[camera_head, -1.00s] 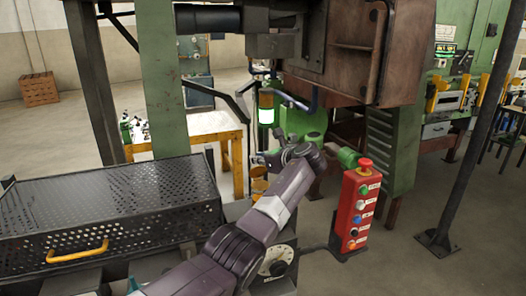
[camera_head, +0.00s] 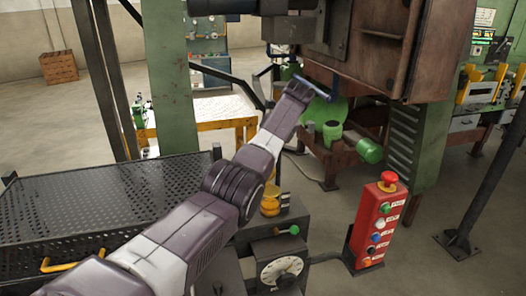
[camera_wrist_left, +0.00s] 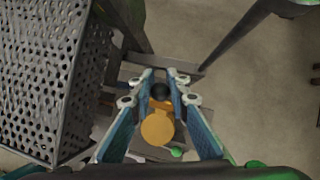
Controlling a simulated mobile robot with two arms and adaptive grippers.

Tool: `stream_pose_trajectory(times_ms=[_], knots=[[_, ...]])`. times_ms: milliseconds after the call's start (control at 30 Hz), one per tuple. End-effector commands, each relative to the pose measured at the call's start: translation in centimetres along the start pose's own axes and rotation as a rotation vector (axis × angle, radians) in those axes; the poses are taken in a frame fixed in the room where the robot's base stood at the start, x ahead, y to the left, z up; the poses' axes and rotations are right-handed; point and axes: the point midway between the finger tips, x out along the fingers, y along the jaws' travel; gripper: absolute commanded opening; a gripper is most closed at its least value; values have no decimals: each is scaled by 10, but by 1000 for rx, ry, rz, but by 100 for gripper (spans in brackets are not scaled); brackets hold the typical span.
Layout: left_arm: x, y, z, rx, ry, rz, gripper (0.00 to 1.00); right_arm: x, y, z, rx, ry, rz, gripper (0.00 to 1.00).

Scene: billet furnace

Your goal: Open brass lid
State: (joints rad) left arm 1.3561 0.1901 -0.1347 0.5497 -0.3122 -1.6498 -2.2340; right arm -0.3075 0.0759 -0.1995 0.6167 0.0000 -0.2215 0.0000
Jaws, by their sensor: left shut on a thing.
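The brass lid and cup (camera_head: 270,203) stand on the dark machine block, partly hidden behind my left arm in the head view. In the left wrist view, a round brass disc (camera_wrist_left: 157,129) shows between my blue fingers; I cannot tell whether it is raised or tilted. My left gripper (camera_wrist_left: 160,76) has its fingertips close around a dark round knob (camera_wrist_left: 160,91) beyond the disc. I cannot tell whether the knob is joined to the brass lid. In the head view, the end of my left arm is above and right of the brass. My right gripper is not in view.
A perforated metal cover (camera_head: 95,205) with a yellow handle lies left. A dial box (camera_head: 279,270) and a red button post (camera_head: 376,225) stand at the right front. A large rusty furnace body (camera_head: 385,50) hangs behind the arm's end.

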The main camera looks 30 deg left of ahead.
Motion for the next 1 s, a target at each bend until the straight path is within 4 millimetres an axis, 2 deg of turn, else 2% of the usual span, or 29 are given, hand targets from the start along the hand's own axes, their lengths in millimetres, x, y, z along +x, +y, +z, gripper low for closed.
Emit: stream_pose_trajectory(times_ms=[433,767,800,933,1000], knots=[[0,-1,-6,13,54,7,0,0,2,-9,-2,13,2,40],[1,-2,-7,13,56,7,0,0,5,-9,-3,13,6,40],[1,-1,-7,13,56,7,18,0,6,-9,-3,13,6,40],[1,-1,-6,12,54,8,33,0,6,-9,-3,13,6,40],[1,-1,-6,12,53,9,33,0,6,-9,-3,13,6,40]])
